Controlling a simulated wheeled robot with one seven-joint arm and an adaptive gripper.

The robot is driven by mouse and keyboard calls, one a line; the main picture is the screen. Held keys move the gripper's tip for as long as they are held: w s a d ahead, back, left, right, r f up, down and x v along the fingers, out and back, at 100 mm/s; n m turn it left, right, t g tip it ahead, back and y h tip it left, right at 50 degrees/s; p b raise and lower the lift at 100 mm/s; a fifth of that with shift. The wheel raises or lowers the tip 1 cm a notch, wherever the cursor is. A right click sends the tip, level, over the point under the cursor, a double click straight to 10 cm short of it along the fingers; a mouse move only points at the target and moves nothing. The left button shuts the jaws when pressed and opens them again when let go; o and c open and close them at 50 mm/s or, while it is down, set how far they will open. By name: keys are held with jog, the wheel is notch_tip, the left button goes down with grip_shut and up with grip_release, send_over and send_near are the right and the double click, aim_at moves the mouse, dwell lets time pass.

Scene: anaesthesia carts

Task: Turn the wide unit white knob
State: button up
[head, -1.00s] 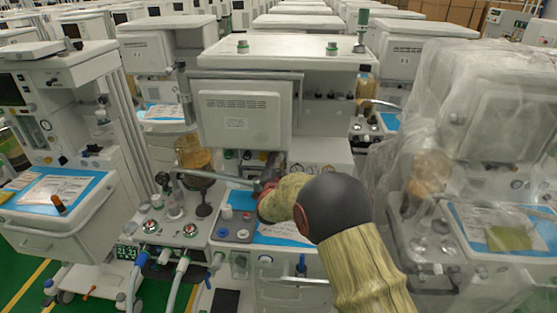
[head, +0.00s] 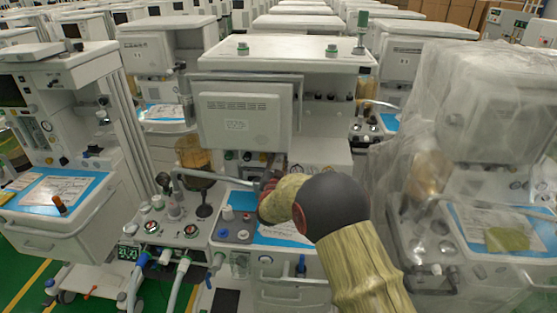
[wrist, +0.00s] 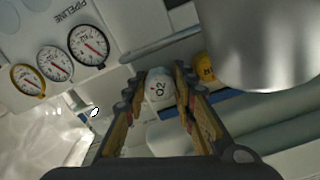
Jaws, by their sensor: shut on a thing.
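The white knob (wrist: 158,88) marked O2 sits between the two fingers of my gripper (wrist: 163,80) in the wrist view. My gripper is shut on it, with one finger on each side. The wide unit (head: 318,50) is the broad white machine in the middle of the head view. There my arm reaches to its front, below the back panel of its screen. My arm and the screen hide the knob and fingertips in that view.
A yellow knob (wrist: 204,68) is just right of the white one. Several round gauges (wrist: 89,45) are at the upper left. A large grey cylinder (wrist: 265,45) fills the upper right. In the head view, a plastic-wrapped machine (head: 480,150) stands close on the right.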

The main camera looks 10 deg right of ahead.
jog(key=o, duration=0.9)
